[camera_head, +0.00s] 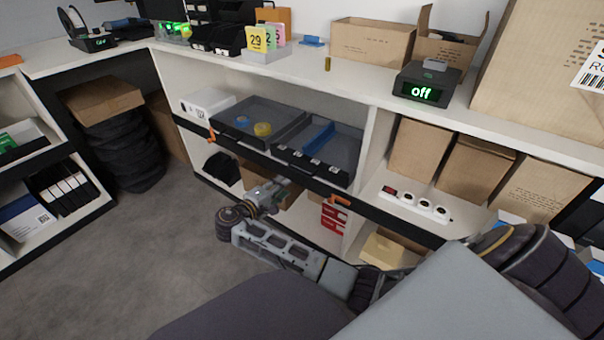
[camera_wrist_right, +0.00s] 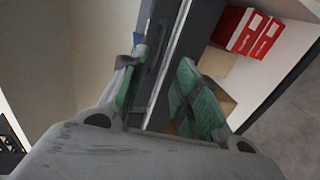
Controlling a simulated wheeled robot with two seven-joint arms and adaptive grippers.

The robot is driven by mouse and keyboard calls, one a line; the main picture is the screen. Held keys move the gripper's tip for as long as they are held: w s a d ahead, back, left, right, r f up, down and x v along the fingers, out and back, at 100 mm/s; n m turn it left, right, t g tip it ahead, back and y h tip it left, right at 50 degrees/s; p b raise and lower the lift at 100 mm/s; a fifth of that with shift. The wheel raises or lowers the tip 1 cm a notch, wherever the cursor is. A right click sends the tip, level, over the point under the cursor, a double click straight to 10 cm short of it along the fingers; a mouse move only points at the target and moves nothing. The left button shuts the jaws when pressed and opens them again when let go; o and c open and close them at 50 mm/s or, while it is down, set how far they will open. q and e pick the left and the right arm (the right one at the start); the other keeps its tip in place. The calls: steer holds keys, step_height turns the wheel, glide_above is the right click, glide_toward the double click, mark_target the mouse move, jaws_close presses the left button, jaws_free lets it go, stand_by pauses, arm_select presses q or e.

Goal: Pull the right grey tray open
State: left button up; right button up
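The right grey tray (camera_head: 345,152) sits in the shelf bay beside the left grey tray (camera_head: 240,122); it holds a blue divider and small white-labelled parts along its front. A black front rail (camera_head: 290,175) runs below both trays. My right gripper (camera_head: 284,183) is at this rail, below the right tray's left front corner. In the right wrist view its two green-padded fingers (camera_wrist_right: 160,95) stand apart, with a dark bar (camera_wrist_right: 172,50) running between them. I cannot tell whether either finger touches it. My left gripper is out of view.
A cardboard box (camera_head: 275,198) is behind my gripper. Cartons and a power strip (camera_head: 415,205) fill the right bay. The floor at left is clear.

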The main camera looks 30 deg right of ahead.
mark_target(303, 172)
steer(key=shift+b+x, duration=2.55)
steer(key=shift+x, duration=4.25)
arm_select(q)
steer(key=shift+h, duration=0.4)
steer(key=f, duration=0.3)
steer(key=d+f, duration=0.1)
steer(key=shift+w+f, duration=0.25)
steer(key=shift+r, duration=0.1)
arm_select(e)
jaws_close()
